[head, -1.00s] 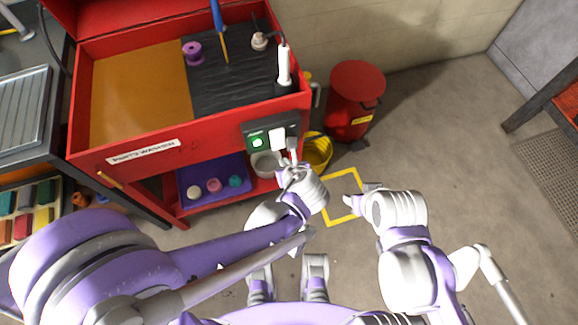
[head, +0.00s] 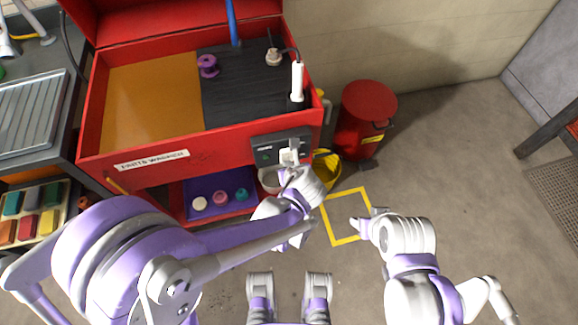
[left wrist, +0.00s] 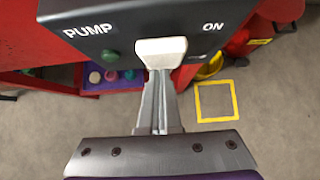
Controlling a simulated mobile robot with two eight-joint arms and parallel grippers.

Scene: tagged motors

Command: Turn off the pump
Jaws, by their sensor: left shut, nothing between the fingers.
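The pump's dark control panel (head: 268,145) is on the front of the red parts washer (head: 215,150). In the left wrist view it reads PUMP and ON, with a white rocker switch (left wrist: 160,47) between the words. The green lamp (left wrist: 108,56) on the panel looks dark. My left gripper (left wrist: 160,78) is shut and empty, its tips at the lower edge of the switch; touching or just apart, I cannot tell. In the head view the left gripper (head: 289,163) partly covers the switch (head: 289,152). My right gripper (head: 360,221) is low on the right, away from the washer; its jaws are unclear.
A red bin (head: 367,105) and yellow bucket (head: 327,168) stand right of the washer. The floor inside the yellow square (head: 347,217) is clear.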

